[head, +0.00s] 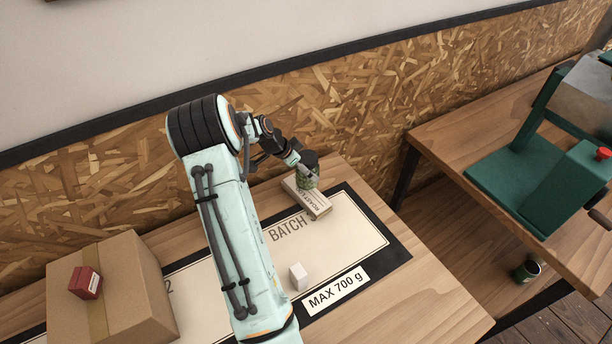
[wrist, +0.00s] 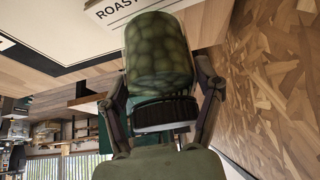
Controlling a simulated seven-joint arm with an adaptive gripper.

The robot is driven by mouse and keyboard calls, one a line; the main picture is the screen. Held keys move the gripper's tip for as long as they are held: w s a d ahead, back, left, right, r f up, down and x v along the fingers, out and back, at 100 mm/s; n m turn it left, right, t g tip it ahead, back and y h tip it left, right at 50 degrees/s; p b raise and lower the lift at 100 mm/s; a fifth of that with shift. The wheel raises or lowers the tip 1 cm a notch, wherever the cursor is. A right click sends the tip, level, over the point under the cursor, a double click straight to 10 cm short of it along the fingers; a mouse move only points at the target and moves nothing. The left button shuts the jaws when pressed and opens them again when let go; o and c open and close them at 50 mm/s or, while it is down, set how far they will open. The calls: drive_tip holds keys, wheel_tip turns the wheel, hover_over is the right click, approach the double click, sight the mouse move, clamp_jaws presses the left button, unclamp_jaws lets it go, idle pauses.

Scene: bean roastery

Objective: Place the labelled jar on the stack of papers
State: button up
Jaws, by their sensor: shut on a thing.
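The jar (wrist: 158,55), dark green and mottled with a black ribbed lid, is between the two fingers of my gripper (wrist: 168,100) in the wrist view. My gripper is shut on it near the lid. In the head view the jar (head: 307,182) is upright at the far end of the stack of papers (head: 318,205), a pale block with printed lettering. The stack's edge (wrist: 105,12) also shows at the top of the wrist view. The jar's base is over or on the stack; I cannot tell whether it touches. No label shows on the jar's visible side.
A black-bordered batch mat (head: 352,225) lies on the table with a small white cube (head: 298,276) on it. A cardboard box (head: 128,290) with a red box (head: 86,282) on top stands at left. A chipboard wall (head: 350,100) is close behind. A green machine (head: 540,170) stands on another table.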

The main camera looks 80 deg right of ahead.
sight(306, 177)
drive_tip(key=shift+w+d+f, duration=0.1)
drive_tip(key=shift+d+f, duration=0.35)
drive_tip(key=shift+f, duration=1.55)
drive_tip(key=o, duration=1.2)
drive_tip(key=shift+f, duration=0.15)
drive_tip(key=shift+o, duration=0.2)
